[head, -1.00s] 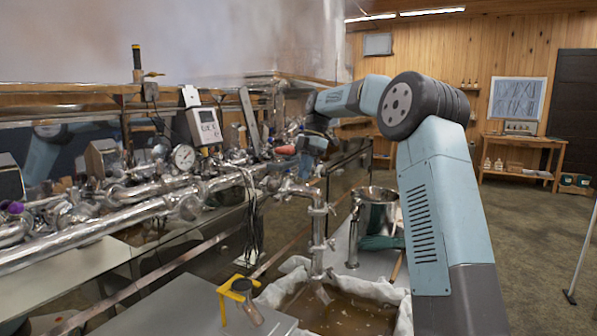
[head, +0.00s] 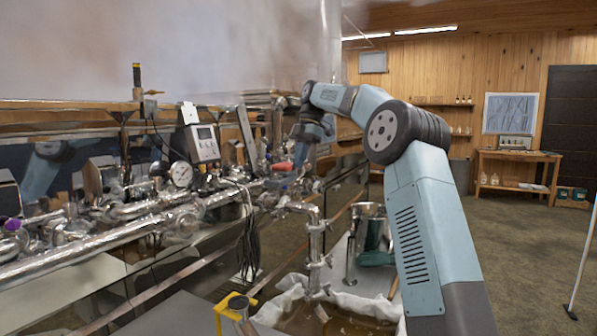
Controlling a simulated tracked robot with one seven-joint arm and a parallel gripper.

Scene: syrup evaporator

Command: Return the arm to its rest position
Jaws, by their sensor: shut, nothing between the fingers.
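My arm is blue-grey with dark joints. It rises from the lower right to a thick dark elbow, then reaches left and away to the wrist. My gripper (head: 301,160) hangs below the wrist, small and far off, near the far end of the steel pipework. It is shut, with nothing seen in it. The fingertips are hard to make out against the pipes, and I cannot tell how close they are to a red handle (head: 283,166) there.
Steel pipes (head: 150,212) with a round gauge (head: 181,174) and a grey meter (head: 204,143) fill the left. Open floor (head: 515,250) is on the right.

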